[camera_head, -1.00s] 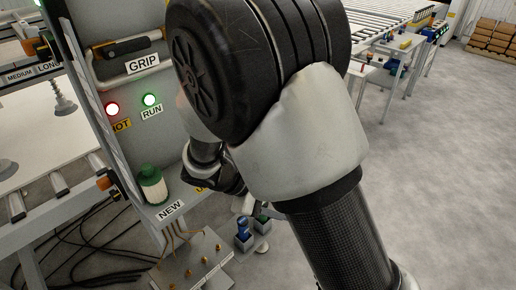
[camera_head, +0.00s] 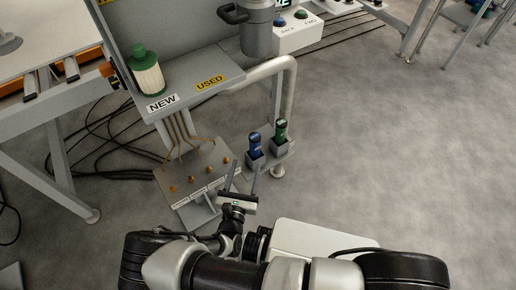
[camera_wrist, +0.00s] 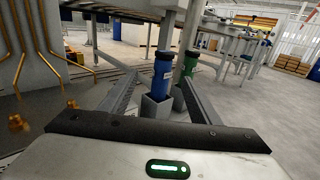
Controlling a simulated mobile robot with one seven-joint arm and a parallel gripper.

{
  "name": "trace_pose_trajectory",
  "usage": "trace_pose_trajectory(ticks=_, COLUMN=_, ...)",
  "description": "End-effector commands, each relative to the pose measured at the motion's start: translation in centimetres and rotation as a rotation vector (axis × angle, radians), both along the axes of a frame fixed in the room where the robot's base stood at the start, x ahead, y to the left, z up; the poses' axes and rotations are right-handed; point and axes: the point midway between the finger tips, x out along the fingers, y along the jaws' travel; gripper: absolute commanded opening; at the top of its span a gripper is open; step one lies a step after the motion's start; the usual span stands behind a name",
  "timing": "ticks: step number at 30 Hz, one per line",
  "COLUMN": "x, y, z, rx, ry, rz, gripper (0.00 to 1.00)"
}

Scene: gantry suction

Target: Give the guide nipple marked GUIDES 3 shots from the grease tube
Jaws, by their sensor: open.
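A blue tube (camera_head: 255,143) and a green tube (camera_head: 281,129) stand upright in grey holders beside the nipple plate; their labels are too small to read. In the wrist view, the blue tube (camera_wrist: 162,75) stands ahead between my fingers, and the green tube (camera_wrist: 188,66) is behind it to the right. My gripper (camera_head: 244,168) is open and empty, just in front of the blue tube's holder. Several brass nipples (camera_head: 209,169) stand in a row on the sloped grey plate (camera_head: 187,166). Labels line its front edge, but I cannot read which is GUIDES.
A shelf above the plate has NEW (camera_head: 163,103) and USED (camera_head: 210,82) labels. A green-capped white filter (camera_head: 147,72) stands on it, with a grey canister (camera_head: 258,35) farther right. A bent grey pipe rail (camera_head: 291,90) passes behind the tubes. Floor to the right is clear.

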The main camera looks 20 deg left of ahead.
Motion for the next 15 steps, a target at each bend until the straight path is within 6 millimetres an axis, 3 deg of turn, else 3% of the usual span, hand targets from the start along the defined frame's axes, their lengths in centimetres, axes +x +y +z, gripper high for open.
trace_pose_trajectory(ticks=9, x=6.8, y=0.3, z=-0.1, rx=0.000, ry=-0.002, rz=-0.007, gripper=0.57)
trace_pose_trajectory(ticks=15, x=10.3, y=0.5, z=0.0, rx=0.001, ry=-0.001, rz=-0.007, gripper=0.57)
